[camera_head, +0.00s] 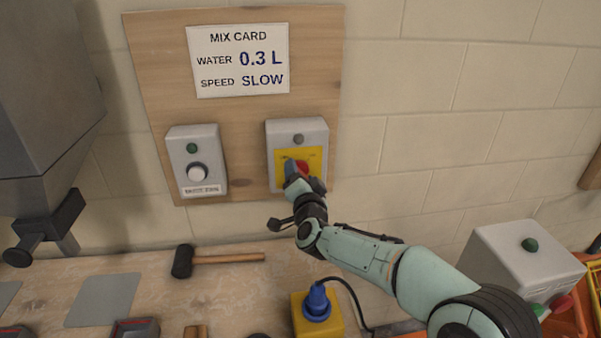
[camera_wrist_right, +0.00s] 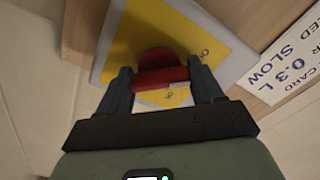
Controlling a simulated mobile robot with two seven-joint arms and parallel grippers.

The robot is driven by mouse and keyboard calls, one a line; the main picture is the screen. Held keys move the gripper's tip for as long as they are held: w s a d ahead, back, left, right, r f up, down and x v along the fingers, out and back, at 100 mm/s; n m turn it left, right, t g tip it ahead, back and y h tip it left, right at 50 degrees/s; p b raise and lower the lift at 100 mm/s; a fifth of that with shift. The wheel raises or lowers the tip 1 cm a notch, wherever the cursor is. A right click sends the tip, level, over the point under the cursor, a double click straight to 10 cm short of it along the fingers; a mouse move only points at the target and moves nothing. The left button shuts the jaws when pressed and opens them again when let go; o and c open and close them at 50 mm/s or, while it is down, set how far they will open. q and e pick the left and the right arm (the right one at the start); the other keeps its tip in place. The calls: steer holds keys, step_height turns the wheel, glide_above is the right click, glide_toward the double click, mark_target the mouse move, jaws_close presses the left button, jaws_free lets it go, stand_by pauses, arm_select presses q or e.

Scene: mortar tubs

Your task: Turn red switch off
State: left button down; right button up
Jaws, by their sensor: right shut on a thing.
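The red switch (camera_head: 302,167) is a red knob on a yellow plate (camera_head: 314,157), set in a grey box (camera_head: 297,130) on the wooden board. My right gripper (camera_head: 294,171) reaches it from below and partly covers it. In the right wrist view the red switch (camera_wrist_right: 155,69) sits between the two fingers of my right gripper (camera_wrist_right: 163,85), which is shut on it. The lettering on the yellow plate is mostly hidden, so the switch's setting cannot be read. My left gripper is not in view.
A mix card (camera_head: 238,60) hangs above. Below, a mallet (camera_head: 215,258) and a blue plug (camera_head: 316,302) in a yellow block are on the bench.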

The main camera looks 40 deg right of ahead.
steer(key=shift+n, duration=0.5)
steer(key=o, duration=1)
steer(key=shift+o, duration=0.2)
steer(key=shift+s, duration=0.1)
steer(key=v, duration=1.3)
steer(key=shift+b, duration=0.35)
steer(key=shift+a, duration=0.1)
